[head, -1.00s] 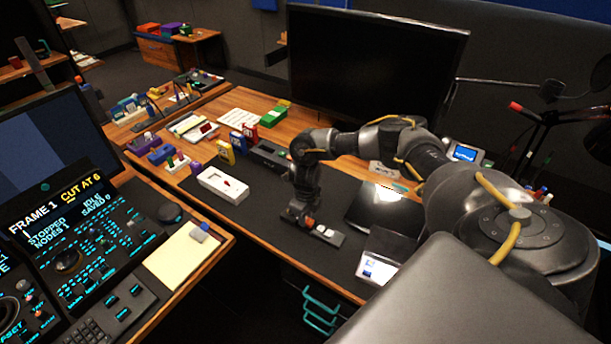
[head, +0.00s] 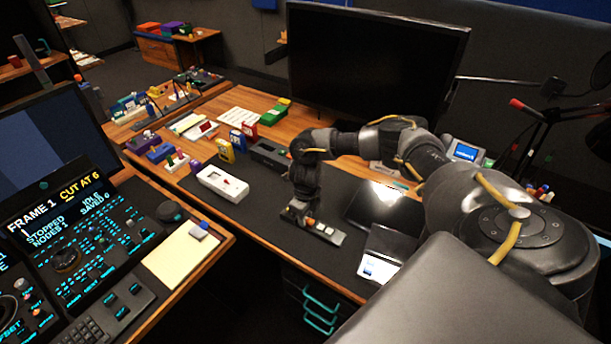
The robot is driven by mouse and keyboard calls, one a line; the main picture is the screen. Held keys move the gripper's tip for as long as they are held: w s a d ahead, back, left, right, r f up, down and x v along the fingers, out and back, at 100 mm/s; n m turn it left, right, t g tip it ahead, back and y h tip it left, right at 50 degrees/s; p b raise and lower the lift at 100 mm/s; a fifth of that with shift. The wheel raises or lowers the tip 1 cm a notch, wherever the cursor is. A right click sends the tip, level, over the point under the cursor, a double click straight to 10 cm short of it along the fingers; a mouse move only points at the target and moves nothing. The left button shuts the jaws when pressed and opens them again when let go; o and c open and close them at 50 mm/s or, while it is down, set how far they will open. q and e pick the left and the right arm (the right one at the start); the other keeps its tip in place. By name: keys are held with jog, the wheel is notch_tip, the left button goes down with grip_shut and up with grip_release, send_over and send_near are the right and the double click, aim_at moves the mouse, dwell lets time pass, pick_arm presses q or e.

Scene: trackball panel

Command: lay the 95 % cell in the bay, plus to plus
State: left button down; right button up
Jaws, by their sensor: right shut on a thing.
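My right gripper (head: 303,216) reaches down from the right over the dark desk mat. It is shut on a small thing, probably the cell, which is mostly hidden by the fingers. A small orange spot shows at the fingertips. A low grey holder (head: 338,239) with pale parts on top lies directly under and beside the fingers; it may hold the bay. Charge marks and plus signs are too small to read. My left gripper is not in view.
A white box (head: 222,184) stands left on the mat. Yellow (head: 226,151), blue (head: 238,140) and red blocks stand behind it. A dark panel (head: 385,206) and a white-fronted box (head: 368,268) lie right of the gripper. A large monitor (head: 375,65) stands behind. The mat's left front is clear.

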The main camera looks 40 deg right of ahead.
jog(key=shift+f, duration=0.1)
jog(key=o, duration=1)
jog(key=shift+o, duration=0.2)
notch_tip(320, 180, up, 11)
jog(key=shift+f, duration=0.1)
dwell(0.4)
